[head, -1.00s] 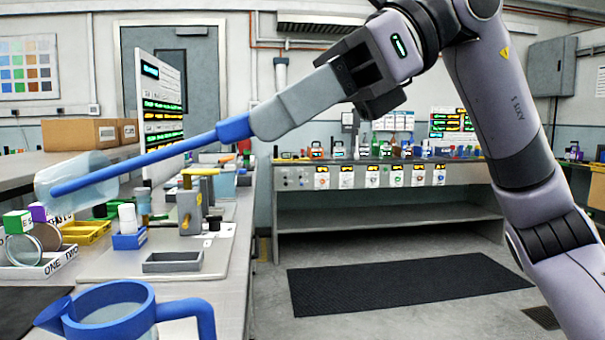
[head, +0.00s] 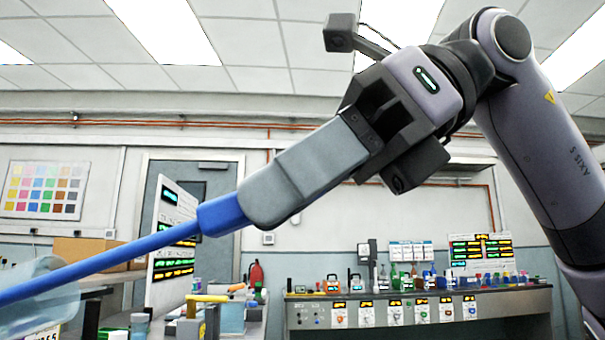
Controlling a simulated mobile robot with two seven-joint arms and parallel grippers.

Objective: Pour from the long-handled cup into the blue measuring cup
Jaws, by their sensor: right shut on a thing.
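My right gripper (head: 372,128) is shut on the grey grip of the long-handled cup (head: 300,178). Its blue shaft slopes down to the left. The translucent cup end shows at the lower left edge of the head view, partly cut off by the frame. The cup end lies on its side or tilted; I cannot tell what is in it. The blue measuring cup is out of the head view now. My left gripper is not in view.
A far bench (head: 420,312) carries several bottles and instruments. A cardboard box (head: 85,250) stands behind the cup. The air above the benches is open.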

